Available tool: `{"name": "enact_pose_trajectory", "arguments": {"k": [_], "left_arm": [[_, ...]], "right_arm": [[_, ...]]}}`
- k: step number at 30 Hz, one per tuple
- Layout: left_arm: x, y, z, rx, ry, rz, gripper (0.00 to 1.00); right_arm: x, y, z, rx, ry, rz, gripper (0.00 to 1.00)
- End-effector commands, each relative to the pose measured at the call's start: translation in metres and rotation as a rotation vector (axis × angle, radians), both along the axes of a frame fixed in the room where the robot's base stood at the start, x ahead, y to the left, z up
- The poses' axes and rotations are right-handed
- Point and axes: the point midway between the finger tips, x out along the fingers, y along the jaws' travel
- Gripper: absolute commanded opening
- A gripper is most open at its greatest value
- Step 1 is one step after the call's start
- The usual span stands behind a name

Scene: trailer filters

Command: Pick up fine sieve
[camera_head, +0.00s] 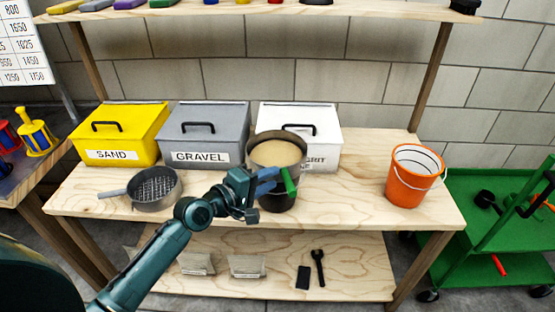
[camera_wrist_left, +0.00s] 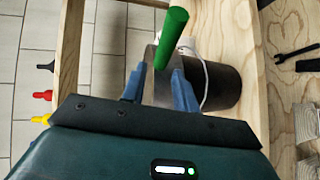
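A round grey sieve with a green handle (camera_head: 289,183) sits on a dark bucket (camera_head: 280,202) near the bench middle, with pale sandy material (camera_head: 276,153) inside its rim. Its green handle also shows in the left wrist view (camera_wrist_left: 171,38), sticking out past my fingers. My left gripper (camera_head: 268,181) is at the handle. In the left wrist view its blue fingers (camera_wrist_left: 159,80) are apart, either side of the handle's base, with a gap visible; contact is unclear. Another sieve, grey with coarse mesh (camera_head: 155,188), lies on the bench at left. My right gripper is not seen.
Yellow SAND (camera_head: 118,131), grey GRAVEL (camera_head: 203,134) and white (camera_head: 325,135) bins line the bench's back. An orange bucket (camera_head: 413,177) stands at right. The bench (camera_head: 345,195) is clear between the two buckets. A green cart (camera_head: 500,210) stands at far right.

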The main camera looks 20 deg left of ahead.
Motion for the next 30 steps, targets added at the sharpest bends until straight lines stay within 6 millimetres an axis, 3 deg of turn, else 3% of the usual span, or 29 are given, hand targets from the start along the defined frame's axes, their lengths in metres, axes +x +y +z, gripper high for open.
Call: {"name": "enact_pose_trajectory", "arguments": {"k": [12, 21, 30], "left_arm": [[0.041, -0.025, -0.011, 0.001, 0.000, 0.000, 0.30], [0.046, -0.028, -0.012, 0.002, 0.000, 0.000, 0.30], [0.046, -0.028, -0.012, 0.002, 0.000, 0.000, 0.07]], "right_arm": [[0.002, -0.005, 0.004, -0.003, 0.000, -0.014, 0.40], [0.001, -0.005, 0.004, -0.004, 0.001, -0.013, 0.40], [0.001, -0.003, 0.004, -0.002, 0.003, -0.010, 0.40]]}}
